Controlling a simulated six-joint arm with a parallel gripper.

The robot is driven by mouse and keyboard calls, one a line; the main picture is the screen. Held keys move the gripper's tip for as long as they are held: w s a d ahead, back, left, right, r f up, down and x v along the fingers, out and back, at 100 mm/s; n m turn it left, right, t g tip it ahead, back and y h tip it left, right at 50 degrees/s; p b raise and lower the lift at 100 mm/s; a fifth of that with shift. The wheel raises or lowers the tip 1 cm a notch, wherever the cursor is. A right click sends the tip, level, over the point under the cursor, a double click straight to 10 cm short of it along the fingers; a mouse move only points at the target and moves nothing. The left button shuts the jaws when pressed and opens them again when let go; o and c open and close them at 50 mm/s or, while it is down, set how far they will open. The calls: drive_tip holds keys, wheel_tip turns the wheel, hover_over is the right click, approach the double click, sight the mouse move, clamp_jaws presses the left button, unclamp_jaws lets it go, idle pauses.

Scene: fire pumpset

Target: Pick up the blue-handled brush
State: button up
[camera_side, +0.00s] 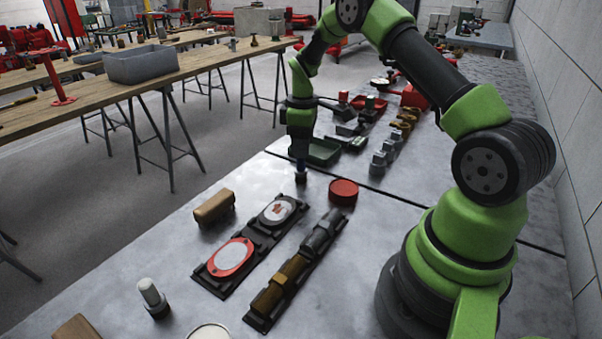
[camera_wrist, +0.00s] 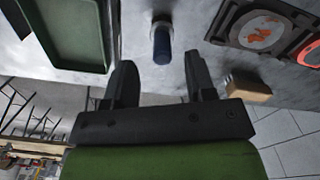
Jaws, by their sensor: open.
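The blue-handled brush (camera_side: 301,174) stands upright on the grey metal table, directly below my gripper (camera_side: 299,152) in the side view. In the wrist view its dark blue handle (camera_wrist: 162,45) points toward the camera, with a pale base behind it. The two black fingers of my gripper (camera_wrist: 160,62) are apart, one on each side of the handle in the picture. I cannot tell whether the fingertips are level with the handle. Nothing is held.
A green tray (camera_wrist: 68,35) lies to the left in the wrist view. A black holder with round discs (camera_wrist: 262,32) and a brown block (camera_wrist: 248,88) are to the right. A red round lid (camera_side: 343,190) stands close to the brush in the side view.

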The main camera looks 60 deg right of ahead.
wheel_tip(320, 180, down, 4)
drive_tip(key=shift+w+a+f, duration=0.1)
drive_tip(key=shift+w+a, duration=0.05)
clamp_jaws()
wheel_tip(320, 180, up, 10)
drive_tip(key=shift+r, duration=0.1)
idle(0.6)
